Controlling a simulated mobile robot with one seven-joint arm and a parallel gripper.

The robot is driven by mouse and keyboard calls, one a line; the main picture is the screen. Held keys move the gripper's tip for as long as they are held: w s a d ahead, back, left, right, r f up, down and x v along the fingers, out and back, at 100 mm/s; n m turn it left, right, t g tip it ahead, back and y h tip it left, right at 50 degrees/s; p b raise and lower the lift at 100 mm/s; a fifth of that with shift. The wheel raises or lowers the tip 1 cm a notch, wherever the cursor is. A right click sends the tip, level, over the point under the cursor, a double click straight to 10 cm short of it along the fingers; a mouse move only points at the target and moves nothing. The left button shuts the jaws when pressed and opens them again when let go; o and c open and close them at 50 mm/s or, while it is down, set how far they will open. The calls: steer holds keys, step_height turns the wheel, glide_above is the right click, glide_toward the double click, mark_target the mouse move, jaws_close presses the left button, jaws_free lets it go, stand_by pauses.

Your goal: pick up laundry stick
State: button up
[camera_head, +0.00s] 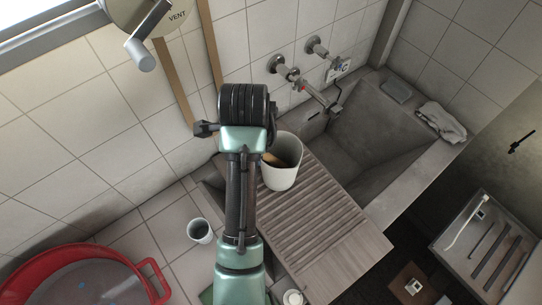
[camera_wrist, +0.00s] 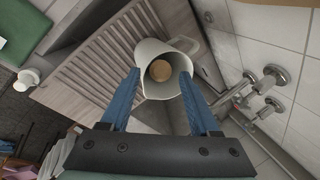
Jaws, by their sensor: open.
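A wooden piece with a round end, likely the laundry stick (camera_wrist: 160,70), stands inside a white jug (camera_wrist: 148,50) in the wrist view. In the head view, a bit of the stick (camera_head: 271,159) shows inside the jug (camera_head: 283,178), right of my arm. My gripper (camera_wrist: 161,76) is open, its two blue fingers apart on either side of the jug's mouth in the wrist view. Nothing is between the fingertips that I can see being held. The fingers are hidden behind my wrist in the head view. The stick's lower part is hidden in the jug.
The jug is at a ribbed washboard (camera_head: 335,225) beside the concrete tub (camera_head: 375,135). Taps (camera_head: 290,70) stick out from the tiled wall above. A grey cloth (camera_head: 440,122) lies on the tub's far rim. A red basin (camera_head: 75,250) and small cup (camera_head: 200,231) are at left.

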mark_target(271, 159)
steer(key=shift+p+x, duration=0.7)
steer(key=shift+x, duration=1.95)
jaws_close()
